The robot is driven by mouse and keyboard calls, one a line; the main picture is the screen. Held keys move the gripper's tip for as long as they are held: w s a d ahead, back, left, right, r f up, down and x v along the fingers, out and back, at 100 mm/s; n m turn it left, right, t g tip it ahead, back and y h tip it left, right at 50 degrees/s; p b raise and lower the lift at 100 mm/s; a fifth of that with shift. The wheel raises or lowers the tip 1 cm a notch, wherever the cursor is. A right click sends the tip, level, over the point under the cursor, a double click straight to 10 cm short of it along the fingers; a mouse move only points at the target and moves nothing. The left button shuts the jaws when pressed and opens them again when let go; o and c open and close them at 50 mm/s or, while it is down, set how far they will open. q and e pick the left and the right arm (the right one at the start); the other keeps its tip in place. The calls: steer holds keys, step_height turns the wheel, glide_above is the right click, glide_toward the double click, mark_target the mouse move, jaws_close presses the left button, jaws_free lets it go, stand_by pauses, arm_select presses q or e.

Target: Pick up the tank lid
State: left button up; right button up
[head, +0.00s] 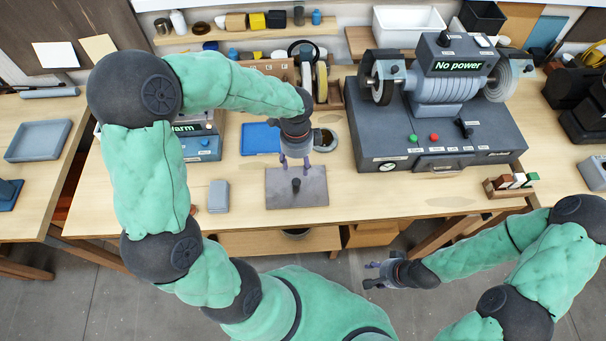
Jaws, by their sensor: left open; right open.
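A flat grey square plate (312,197) with a dark upright knob (296,184) at its middle lies on the bench near the front edge; it looks like the tank lid. My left gripper (295,164) points down just above the knob. Its two fingers are spread and hold nothing. In the picture the fingertips are slightly above the knob, and I cannot tell the exact height gap. My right gripper (371,274) is open and empty, low in front of the bench, away from the lid.
A blue tray (260,138) and a round dark-rimmed container (326,140) lie behind the lid. A small grey block (218,196) is to its left. A large grinder marked "No power" (435,130) stands to the right. Bare bench (375,195) lies right of the lid.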

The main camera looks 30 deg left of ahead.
arm_select(q)
steer(key=b, duration=0.1)
glide_above(296, 181)
step_height(296, 181, down, 5)
steer(key=shift+r, duration=0.2)
steer(key=shift+w+d+f, duration=0.1)
steer(key=shift+w+f, duration=0.15)
steer(key=shift+f, duration=0.2)
steer(key=shift+s+f, duration=0.1)
steer(key=shift+f, duration=0.05)
step_height(296, 181, down, 5)
steer(key=shift+s+r+b, duration=0.15)
steer(key=shift+b, duration=0.7)
jaws_close()
